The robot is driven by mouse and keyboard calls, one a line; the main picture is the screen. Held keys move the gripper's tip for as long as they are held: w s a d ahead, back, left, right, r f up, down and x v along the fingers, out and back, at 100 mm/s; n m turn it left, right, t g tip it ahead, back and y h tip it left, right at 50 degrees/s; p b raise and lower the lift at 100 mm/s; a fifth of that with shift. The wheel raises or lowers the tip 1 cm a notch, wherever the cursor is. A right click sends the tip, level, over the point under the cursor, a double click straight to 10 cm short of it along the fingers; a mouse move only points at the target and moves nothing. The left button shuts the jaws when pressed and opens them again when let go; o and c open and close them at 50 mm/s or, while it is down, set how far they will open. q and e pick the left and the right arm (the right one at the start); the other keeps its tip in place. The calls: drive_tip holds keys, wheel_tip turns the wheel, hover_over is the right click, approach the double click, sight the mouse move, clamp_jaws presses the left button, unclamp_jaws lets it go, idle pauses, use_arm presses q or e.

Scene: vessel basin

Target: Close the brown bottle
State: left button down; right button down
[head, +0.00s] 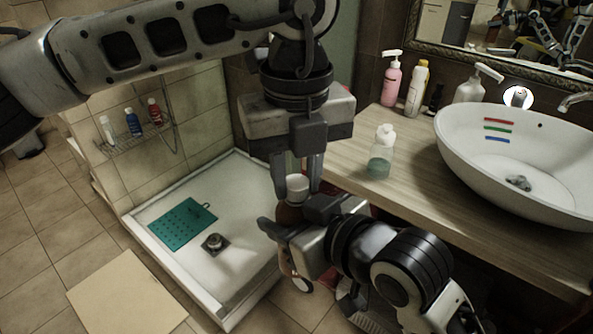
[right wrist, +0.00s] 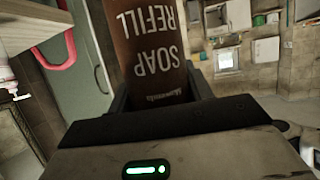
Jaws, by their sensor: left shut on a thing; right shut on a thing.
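The brown bottle (head: 289,215) is upright in the head view, partly hidden by my grippers. In the right wrist view the brown bottle (right wrist: 155,50) shows white "SOAP REFILL" lettering. My right gripper (head: 285,232) is shut on the bottle's body from the side; its fingers also show in the right wrist view (right wrist: 163,95). A white cap (head: 297,184) is at the bottle's top. My left gripper (head: 298,183) points down from above and is shut on the cap. Whether the cap is seated on the neck cannot be told.
A shower tray (head: 160,262) with a green mat (head: 180,225) lies at lower left.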

use_arm(q)
drive_tip(key=c, duration=1.1)
unclamp_jaws()
drive_tip(key=shift+r, duration=0.1)
drive_tip(key=shift+r, duration=2.25)
drive_tip(key=shift+c, duration=0.4)
